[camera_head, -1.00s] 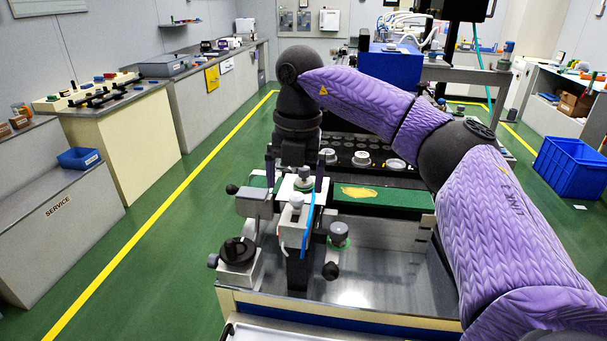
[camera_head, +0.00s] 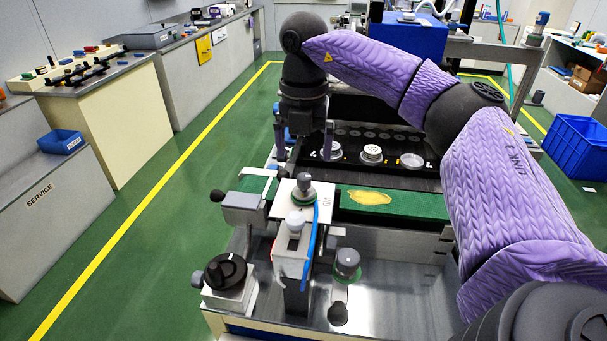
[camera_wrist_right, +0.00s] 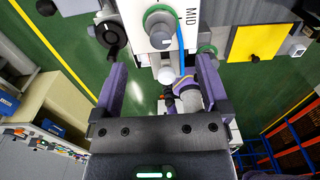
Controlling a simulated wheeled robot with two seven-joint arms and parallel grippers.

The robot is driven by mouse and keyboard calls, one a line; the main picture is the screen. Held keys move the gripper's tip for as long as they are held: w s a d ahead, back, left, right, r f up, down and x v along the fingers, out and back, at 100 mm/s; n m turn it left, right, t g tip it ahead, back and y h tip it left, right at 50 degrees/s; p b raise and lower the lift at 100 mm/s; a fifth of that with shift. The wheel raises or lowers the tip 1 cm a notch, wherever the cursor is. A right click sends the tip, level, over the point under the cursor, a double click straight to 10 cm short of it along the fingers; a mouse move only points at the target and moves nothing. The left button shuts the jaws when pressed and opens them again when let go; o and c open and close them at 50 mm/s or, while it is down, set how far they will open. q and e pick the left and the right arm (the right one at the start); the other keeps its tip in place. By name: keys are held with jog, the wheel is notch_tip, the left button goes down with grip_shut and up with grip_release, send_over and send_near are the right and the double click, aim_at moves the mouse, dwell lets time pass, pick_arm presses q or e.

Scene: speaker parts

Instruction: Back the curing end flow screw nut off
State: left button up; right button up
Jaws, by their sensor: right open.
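A grey knob with a green ring (camera_head: 303,190) stands upright on a white block labelled MID (camera_head: 320,208); it also shows in the right wrist view (camera_wrist_right: 160,28). A second grey knob with a green ring (camera_head: 346,262) stands to the right and nearer me. I cannot tell which is the curing end flow screw nut. My right gripper (camera_head: 305,148) is open and empty, pointing down beyond and above the MID knob. In the right wrist view its two fingers (camera_wrist_right: 160,85) are wide apart, with a white round knob (camera_wrist_right: 167,75) seen between them. My left gripper is not in view.
A black round handwheel (camera_head: 226,270) sits on the left of the fixture. A blue tube (camera_head: 310,240) runs beside the white block. Behind is a green strip (camera_head: 410,203) with a yellow patch, then a black rack (camera_head: 390,175) with round parts. Green floor lies left.

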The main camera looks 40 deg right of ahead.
aim_at(304, 176)
notch_tip(304, 176, down, 8)
jog(key=shift+s+r+b, duration=0.1)
jog(key=shift+b, duration=0.55)
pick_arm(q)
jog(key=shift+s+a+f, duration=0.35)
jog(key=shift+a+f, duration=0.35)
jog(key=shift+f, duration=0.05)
pick_arm(e)
jog(key=shift+c, duration=0.2)
jog(key=c, duration=1.2)
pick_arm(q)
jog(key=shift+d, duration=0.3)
pick_arm(e)
jog(key=shift+c, duration=0.2)
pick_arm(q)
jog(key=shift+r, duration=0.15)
